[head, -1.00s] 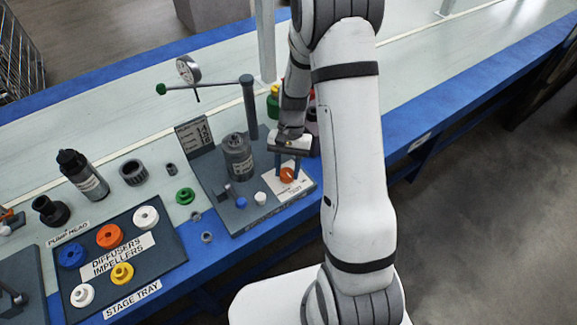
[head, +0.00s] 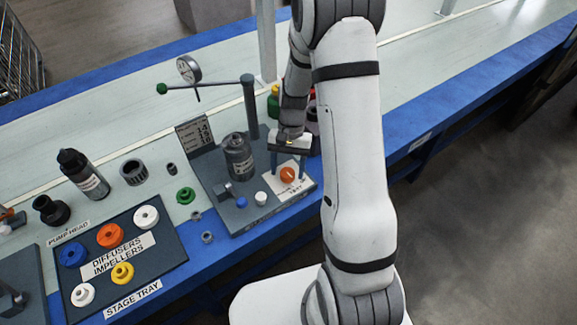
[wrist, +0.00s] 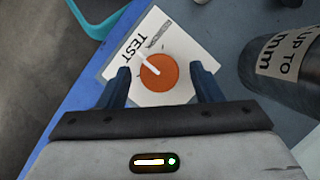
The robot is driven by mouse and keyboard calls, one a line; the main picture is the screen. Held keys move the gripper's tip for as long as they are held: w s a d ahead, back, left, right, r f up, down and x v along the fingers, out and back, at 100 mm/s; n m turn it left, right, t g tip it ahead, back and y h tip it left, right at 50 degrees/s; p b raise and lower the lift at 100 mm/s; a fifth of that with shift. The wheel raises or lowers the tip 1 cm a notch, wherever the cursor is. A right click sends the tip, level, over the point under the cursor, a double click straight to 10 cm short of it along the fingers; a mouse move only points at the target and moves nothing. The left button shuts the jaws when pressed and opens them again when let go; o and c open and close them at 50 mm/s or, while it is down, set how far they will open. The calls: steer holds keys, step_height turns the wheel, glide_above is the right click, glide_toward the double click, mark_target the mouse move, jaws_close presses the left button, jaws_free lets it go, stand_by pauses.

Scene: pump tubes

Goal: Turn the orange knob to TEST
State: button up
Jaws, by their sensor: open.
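The orange knob (head: 288,174) sits on a white label plate (head: 299,186) at the right end of the grey test stand. In the wrist view the round orange knob (wrist: 160,73) has a white pointer line, which points up and left, toward the printed word TEST (wrist: 133,47). My gripper (head: 287,172) is above the knob. In the wrist view its two blue fingers (wrist: 163,75) are open on either side of the knob, with a visible gap at each side. Whether the fingertips reach down to the plate cannot be told.
A dark grey cylinder (head: 238,157) stands left of the knob, and shows close to the right finger in the wrist view (wrist: 290,65). A small white knob (head: 261,198) and a blue-handled lever (head: 236,200) are nearby. A post with a green-tipped arm (head: 249,105) rises behind.

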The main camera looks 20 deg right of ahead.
steer(key=v, duration=0.7)
steer(key=shift+w+r+p, duration=0.15)
steer(key=shift+r+p, duration=0.15)
steer(key=shift+p, duration=0.15)
steer(key=shift+d, duration=0.1)
steer(key=s+r+n+t+h+p, duration=0.1)
steer(key=s+r+n+t+p, duration=0.1)
steer(key=s+r, duration=0.6)
steer(key=s+a+r+n+t+h+p, duration=0.1)
steer(key=s+r+n+t+p, duration=0.2)
steer(key=r, duration=1.4)
steer(key=shift+s+r+t+p, duration=0.3)
steer(key=shift+s+t+p, duration=0.5)
steer(key=shift+s+p, duration=1.9)
steer(key=shift+s+a+b, duration=0.1)
steer(key=shift+s+b, duration=0.5)
